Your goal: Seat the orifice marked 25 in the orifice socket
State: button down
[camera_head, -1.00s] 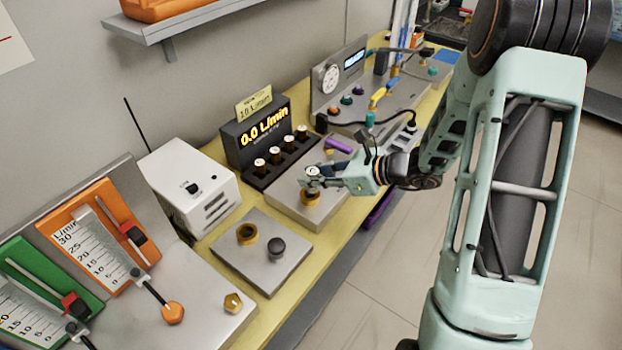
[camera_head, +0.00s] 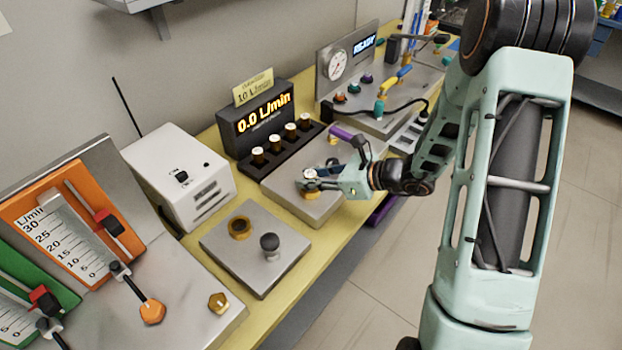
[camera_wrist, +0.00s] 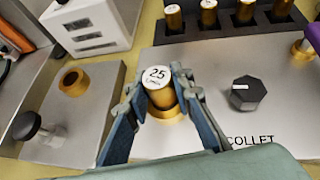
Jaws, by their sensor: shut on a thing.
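The orifice marked 25 (camera_wrist: 158,78) is a brass cylinder with a white top; it also shows in the head view (camera_head: 309,173). My gripper (camera_wrist: 158,92) is shut on it, one finger on each side, and holds it upright. The brass orifice socket (camera_wrist: 165,116) shows directly below the orifice; its ring also shows under my gripper in the head view (camera_head: 311,194). The orifice's lower end is at or in the socket, but I cannot tell how deep. A black knob (camera_wrist: 248,94) marked COLLET stands on the same grey plate, to the right.
A dark rack (camera_head: 262,170) with several brass orifices stands behind the plate, below the 0.0 L/min display (camera_head: 264,122). Another plate (camera_head: 232,262) with a brass ring (camera_head: 239,228) and black knob (camera_head: 269,243) lies to the left. A white box (camera_head: 182,175) stands behind it.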

jog(key=shift+f, duration=0.15)
jog(key=c, duration=1.7)
grip_release()
jog(key=shift+r, duration=0.3)
jog(key=v, duration=1.2)
jog(key=shift+f, duration=0.15)
